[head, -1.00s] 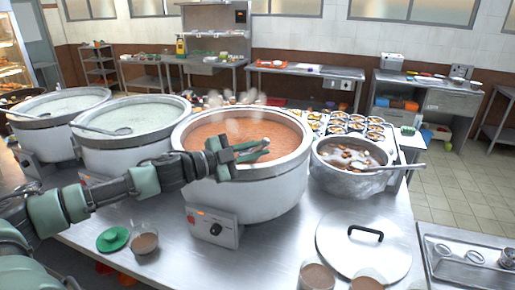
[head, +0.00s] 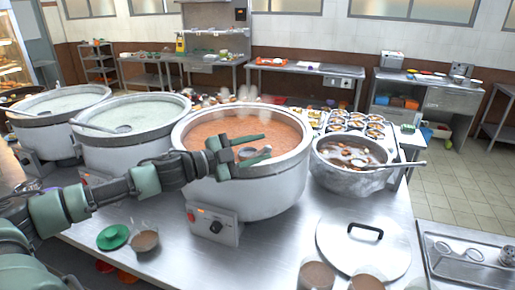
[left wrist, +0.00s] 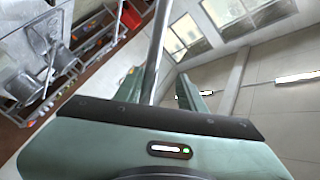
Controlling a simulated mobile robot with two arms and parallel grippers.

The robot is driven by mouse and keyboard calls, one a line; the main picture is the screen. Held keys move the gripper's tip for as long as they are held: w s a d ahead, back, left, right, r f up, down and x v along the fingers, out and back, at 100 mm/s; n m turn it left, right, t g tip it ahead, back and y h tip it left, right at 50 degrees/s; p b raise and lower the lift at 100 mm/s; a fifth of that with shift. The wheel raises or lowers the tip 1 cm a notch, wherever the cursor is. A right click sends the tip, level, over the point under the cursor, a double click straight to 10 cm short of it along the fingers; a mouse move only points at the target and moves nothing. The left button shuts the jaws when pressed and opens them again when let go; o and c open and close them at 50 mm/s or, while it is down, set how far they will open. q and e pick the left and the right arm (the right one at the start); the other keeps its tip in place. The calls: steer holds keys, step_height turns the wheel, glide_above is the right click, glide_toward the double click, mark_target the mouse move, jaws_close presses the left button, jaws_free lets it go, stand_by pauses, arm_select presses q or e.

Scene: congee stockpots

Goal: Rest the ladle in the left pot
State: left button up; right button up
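My left gripper (head: 260,149) is over the near rim of the large pot of orange congee (head: 250,190), its two fingers spread apart. A small grey round piece, seemingly part of a ladle (head: 247,153), shows between the fingers. In the left wrist view a straight metal rod, seemingly the ladle's handle (left wrist: 158,45), runs between the parted fingers (left wrist: 163,90). I cannot tell whether the ladle touches the rim or the congee. Two pots of pale congee stand to the left, the middle one (head: 135,150) and the far-left one (head: 45,135), each with a ladle. My right gripper is not in view.
A smaller steel pot (head: 350,180) with dark broth and a ladle handle (head: 408,165) stands to the right. A lid (head: 345,250) lies on the counter in front of it. Small bowls (head: 350,125) stand behind.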

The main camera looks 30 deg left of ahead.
arm_select(q)
steer(key=shift+a, duration=0.1)
steer(key=p+v, duration=0.2)
steer(key=v, duration=0.5)
steer(key=shift+s+a, duration=0.15)
steer(key=shift+s, duration=0.2)
stand_by(0.4)
stand_by(0.4)
